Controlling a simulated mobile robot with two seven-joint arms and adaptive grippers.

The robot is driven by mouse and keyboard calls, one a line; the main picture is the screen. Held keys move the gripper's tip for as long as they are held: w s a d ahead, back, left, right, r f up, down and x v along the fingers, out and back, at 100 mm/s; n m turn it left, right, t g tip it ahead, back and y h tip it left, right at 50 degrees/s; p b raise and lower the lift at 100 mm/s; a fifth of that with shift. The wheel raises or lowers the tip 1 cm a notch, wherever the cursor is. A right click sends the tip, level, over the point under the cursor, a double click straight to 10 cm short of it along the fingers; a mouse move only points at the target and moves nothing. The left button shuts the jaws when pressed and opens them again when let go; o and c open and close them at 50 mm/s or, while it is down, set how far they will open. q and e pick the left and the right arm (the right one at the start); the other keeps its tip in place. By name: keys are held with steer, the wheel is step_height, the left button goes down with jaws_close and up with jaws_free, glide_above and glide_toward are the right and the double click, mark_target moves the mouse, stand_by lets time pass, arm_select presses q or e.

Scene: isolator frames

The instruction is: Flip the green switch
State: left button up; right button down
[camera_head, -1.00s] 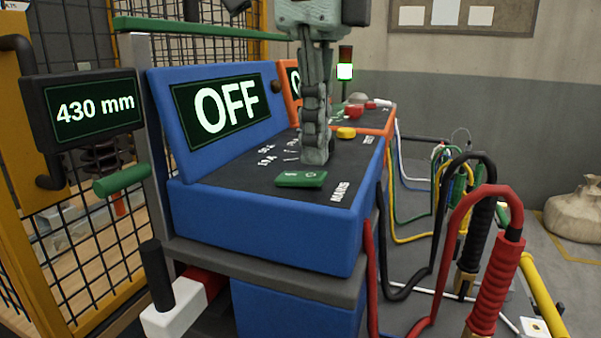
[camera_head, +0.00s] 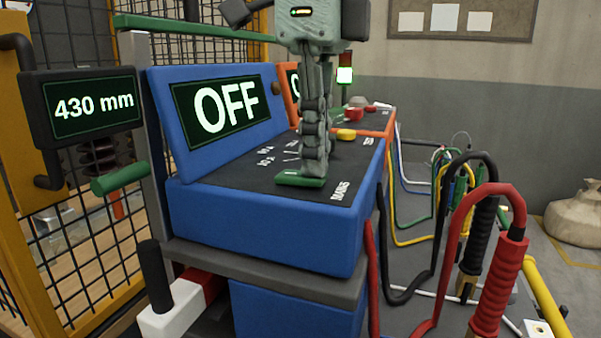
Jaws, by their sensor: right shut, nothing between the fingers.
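The green switch (camera_head: 291,180) lies on the black top panel of the blue console, beside the word MAINS. My right gripper (camera_head: 313,174) is shut and points straight down. Its fingertips are at the far right part of the switch and hide that part. They look to be on it or just above it; I cannot tell if they press. The blue console's screen (camera_head: 224,108) reads OFF. My left gripper is not in view.
A yellow button (camera_head: 346,134) sits behind my right gripper. An orange console (camera_head: 390,122) with a red button stands beyond. Cables and red and black plugs (camera_head: 499,286) hang at the right. A yellow-framed mesh fence and a 430 mm display (camera_head: 95,107) stand at the left.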

steer(key=shift+f, duration=0.2)
step_height(320, 180, up, 2)
steer(key=shift+r+p, duration=0.25)
steer(key=shift+p, duration=0.75)
steer(key=shift+r+p, duration=0.7)
steer(key=shift+r, duration=1.55)
